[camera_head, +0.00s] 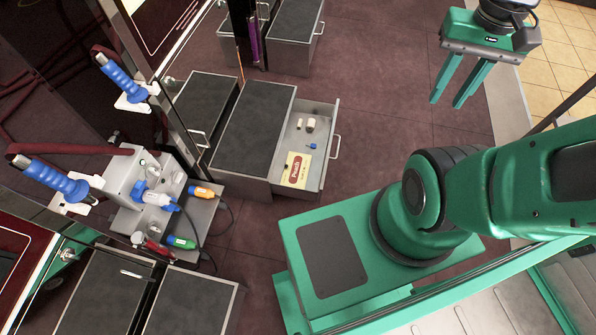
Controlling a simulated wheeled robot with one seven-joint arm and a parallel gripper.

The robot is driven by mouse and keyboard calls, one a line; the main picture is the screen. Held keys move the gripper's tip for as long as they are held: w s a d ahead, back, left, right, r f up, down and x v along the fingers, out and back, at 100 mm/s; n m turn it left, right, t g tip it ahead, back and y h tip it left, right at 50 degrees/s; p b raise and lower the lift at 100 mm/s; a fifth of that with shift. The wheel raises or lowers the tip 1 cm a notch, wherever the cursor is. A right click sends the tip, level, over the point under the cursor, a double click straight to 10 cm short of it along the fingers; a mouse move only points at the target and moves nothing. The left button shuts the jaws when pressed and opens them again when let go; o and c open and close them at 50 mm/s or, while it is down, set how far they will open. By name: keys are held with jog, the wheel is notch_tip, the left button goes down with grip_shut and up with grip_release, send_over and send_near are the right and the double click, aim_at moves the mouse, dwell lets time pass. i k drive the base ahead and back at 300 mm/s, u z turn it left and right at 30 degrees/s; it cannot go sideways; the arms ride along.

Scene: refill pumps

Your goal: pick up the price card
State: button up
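The price card (297,169) is a small cream card with a dark red rounded label that seems to read "Punch". It lies in an open metal drawer (318,171), near the drawer's front end. My gripper (459,98) is at the upper right, well to the right of the drawer and apart from the card. Its two green fingers point down with a gap between them, and nothing shows between them.
Small cream pieces (310,125) and a small blue piece (313,146) lie in the same drawer. A dark-topped cabinet (254,127) stands left of it. Blue-handled nozzles (122,77) and a metal box (142,181) with coloured plugs and cables are further left. Reddish tiled floor between drawer and gripper is clear.

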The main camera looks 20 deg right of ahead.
aim_at(296, 170)
jog(key=u, duration=0.25)
jog(key=k, duration=0.6)
jog(key=u, duration=0.55)
jog(key=k, duration=0.65)
jog(key=z, duration=0.25)
jog(key=i, duration=0.7)
jog(key=z, duration=0.4)
jog(key=i, duration=1.1)
jog(key=u, duration=0.6)
